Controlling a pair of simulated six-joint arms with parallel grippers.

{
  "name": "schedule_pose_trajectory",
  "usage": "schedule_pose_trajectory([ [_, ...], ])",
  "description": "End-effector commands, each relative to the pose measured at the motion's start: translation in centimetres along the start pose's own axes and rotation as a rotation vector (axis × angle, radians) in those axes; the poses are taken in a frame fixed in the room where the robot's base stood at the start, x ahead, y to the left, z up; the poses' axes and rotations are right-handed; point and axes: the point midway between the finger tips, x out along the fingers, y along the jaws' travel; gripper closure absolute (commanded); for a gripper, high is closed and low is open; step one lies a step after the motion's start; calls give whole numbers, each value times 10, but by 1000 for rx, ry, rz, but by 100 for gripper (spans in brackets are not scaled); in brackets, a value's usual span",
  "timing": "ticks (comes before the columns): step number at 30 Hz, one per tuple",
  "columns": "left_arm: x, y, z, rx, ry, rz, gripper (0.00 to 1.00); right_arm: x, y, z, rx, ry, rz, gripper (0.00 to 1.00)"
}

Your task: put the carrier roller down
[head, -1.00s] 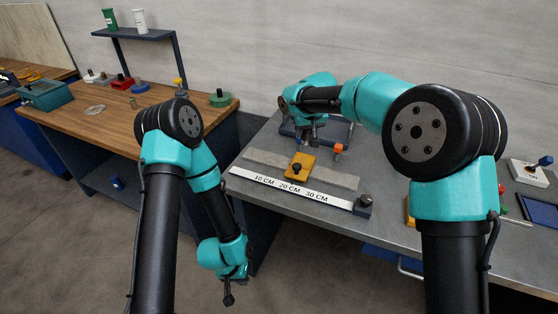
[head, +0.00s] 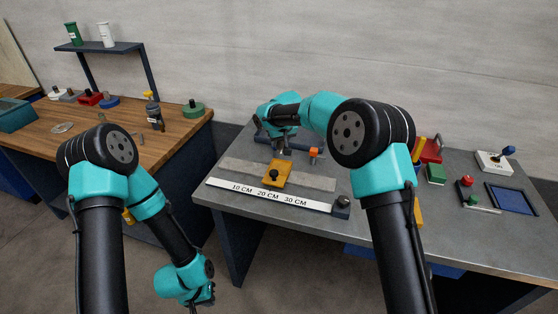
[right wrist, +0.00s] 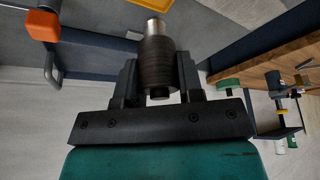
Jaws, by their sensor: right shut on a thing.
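The carrier roller (right wrist: 157,62) is a dark ridged cylinder with a bright metal end, seen in the right wrist view. My right gripper (right wrist: 159,82) is shut on it, one finger on each side. In the head view my right gripper (head: 282,144) hangs over the back of the grey bench, behind the yellow block; the roller is too small to make out there. Whether the roller touches anything below cannot be told. My left gripper (head: 203,296) hangs low in front of the benches, and its jaws are too unclear to read.
A dark blue frame with an orange-tipped handle (head: 314,152) stands beside my right gripper. In front lie a yellow block (head: 277,173) with a black knob, a grey strip (head: 318,182) and a white centimetre scale (head: 258,192). The wooden bench (head: 165,146) at left holds several small parts.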

Motion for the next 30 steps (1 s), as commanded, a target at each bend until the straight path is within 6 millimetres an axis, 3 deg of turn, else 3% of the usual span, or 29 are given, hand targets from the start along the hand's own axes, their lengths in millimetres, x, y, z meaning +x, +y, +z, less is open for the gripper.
schedule_pose_trajectory([
  [5,0,0,0,0,0,0,100,20,0,8,-1,0,0,92],
  [17,0,0,0,0,0,0,100,26,0,11,0,-1,0,92],
  [25,0,0,0,0,0,0,100,60,0,26,0,-2,1,92],
  [30,0,0,0,0,0,0,100,69,0,28,-1,0,0,92],
])
